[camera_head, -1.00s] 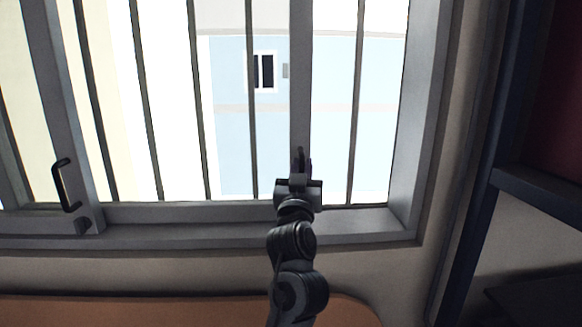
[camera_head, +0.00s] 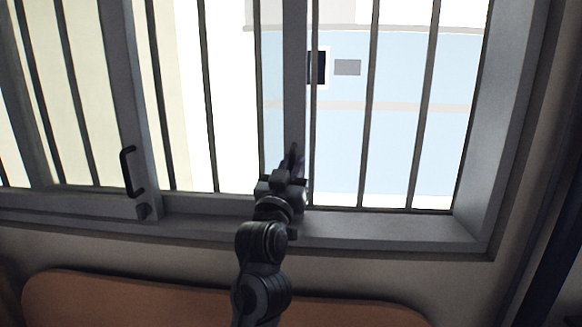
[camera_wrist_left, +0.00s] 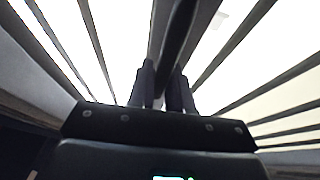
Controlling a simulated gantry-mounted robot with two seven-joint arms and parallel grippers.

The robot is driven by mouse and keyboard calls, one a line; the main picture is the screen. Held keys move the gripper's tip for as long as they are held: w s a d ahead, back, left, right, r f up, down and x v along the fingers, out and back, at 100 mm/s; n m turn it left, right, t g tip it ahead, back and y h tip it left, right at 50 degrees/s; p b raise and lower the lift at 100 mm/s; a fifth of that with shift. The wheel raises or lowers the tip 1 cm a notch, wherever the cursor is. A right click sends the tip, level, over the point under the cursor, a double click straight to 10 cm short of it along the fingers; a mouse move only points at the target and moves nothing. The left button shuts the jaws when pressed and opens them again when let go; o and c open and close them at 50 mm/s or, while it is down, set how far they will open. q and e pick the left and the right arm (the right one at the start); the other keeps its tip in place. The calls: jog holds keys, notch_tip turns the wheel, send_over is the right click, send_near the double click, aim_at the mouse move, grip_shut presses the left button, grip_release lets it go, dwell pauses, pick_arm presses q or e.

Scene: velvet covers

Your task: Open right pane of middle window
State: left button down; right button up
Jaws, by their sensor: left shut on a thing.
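The sliding window pane's grey upright edge (camera_head: 295,85) stands left of the window's right frame (camera_head: 497,125), with a wide gap between them. My left gripper (camera_head: 293,165) is at the low part of this upright, shut on its dark handle. In the left wrist view the two fingers (camera_wrist_left: 163,90) close around the dark handle bar (camera_wrist_left: 178,40). Where the fingers touch the handle is partly hidden in the head view. My right gripper is not in view.
Another upright with a black handle (camera_head: 130,171) stands to the left. Dark vertical bars (camera_head: 370,100) stand outside the glass. The grey sill (camera_head: 390,228) runs below. An orange-brown rounded panel (camera_head: 120,298) lies under the window.

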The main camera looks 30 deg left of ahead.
pick_arm(q)
jog(key=shift+a+r, duration=0.1)
jog(key=c, duration=1.1)
grip_release()
jog(key=shift+s+f, duration=0.2)
jog(key=shift+f, duration=0.05)
jog(key=b+v, duration=0.3)
jog(key=v, duration=0.7)
jog(key=shift+s, duration=0.15)
